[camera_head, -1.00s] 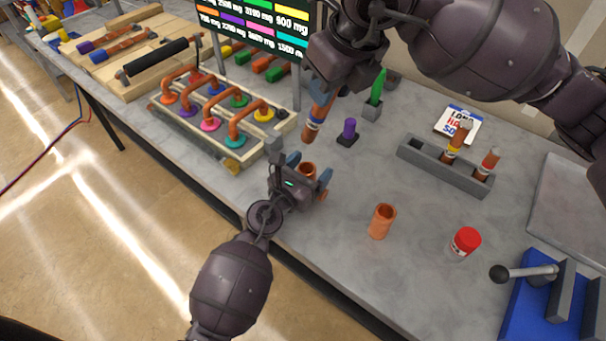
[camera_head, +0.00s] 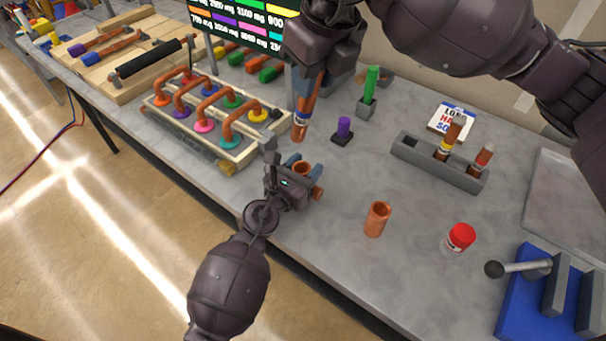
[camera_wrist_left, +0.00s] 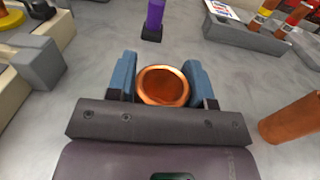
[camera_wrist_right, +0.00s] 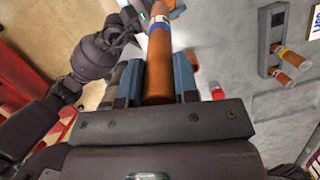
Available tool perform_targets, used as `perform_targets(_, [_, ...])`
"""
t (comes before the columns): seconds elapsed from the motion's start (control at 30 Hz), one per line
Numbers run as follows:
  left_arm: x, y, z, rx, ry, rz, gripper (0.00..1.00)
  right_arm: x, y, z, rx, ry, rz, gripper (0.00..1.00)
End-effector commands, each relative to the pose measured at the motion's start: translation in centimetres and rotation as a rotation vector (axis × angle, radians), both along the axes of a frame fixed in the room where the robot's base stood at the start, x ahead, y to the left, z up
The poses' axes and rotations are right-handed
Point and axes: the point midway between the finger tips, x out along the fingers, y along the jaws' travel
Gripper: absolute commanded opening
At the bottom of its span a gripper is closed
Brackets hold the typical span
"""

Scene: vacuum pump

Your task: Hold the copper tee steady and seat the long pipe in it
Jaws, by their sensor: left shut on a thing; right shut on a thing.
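The copper tee (camera_head: 303,168) is between the blue fingers of my left gripper (camera_head: 300,176), near the table's front edge. In the left wrist view its round open mouth (camera_wrist_left: 164,86) faces up between the fingers, and it looks empty. My right gripper (camera_head: 310,82) is shut on the long copper pipe (camera_head: 302,122), which has a blue and white band. The pipe hangs down, slightly tilted, its lower end near and behind the tee in the head view. In the right wrist view the pipe (camera_wrist_right: 159,62) runs away between the fingers (camera_wrist_right: 158,82).
A grey rack (camera_head: 440,165) holds banded pipes. A copper coupling (camera_head: 377,219) and a red-capped jar (camera_head: 460,238) stand to the right. A purple marker (camera_head: 343,128) and green marker (camera_head: 370,85) stand behind. A wooden frame (camera_head: 215,155) with copper bends lies left.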

Motion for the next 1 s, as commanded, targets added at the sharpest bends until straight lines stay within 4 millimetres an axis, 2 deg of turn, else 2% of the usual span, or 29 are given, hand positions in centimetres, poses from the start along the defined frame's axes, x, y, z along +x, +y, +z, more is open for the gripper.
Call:
perform_targets(0.1, [0.0, 0.0, 0.0, 0.0, 0.0, 0.0, 0.2, 1.4, 1.8, -0.4, -0.042, 0.046, 0.0, 0.0])
perform_targets(0.2, [0.0, 0.0, 0.0, 0.0, 0.0, 0.0, 0.2, 2.6, 2.5, -1.4, -0.072, 0.082, 0.001, 0.0])
perform_targets(0.37, [0.0, 0.0, 0.0, 0.0, 0.0, 0.0, 0.2, 4.1, 2.0, -3.5, -0.125, 0.146, -0.004, 0.0])
perform_targets(0.5, [0.0, 0.0, 0.0, 0.0, 0.0, 0.0, 0.2, 4.0, 1.8, -4.0, -0.166, 0.192, 0.022, 0.0])
perform_targets(0.8, [0.0, 0.0, 0.0, 0.0, 0.0, 0.0, 0.2, 3.9, 1.8, -8.7, -0.173, 0.201, 0.024, 0.0])
perform_targets(1.0, [0.0, 0.0, 0.0, 0.0, 0.0, 0.0, 0.2, 3.9, 1.8, -10.0, -0.173, 0.197, 0.024, 0.0])
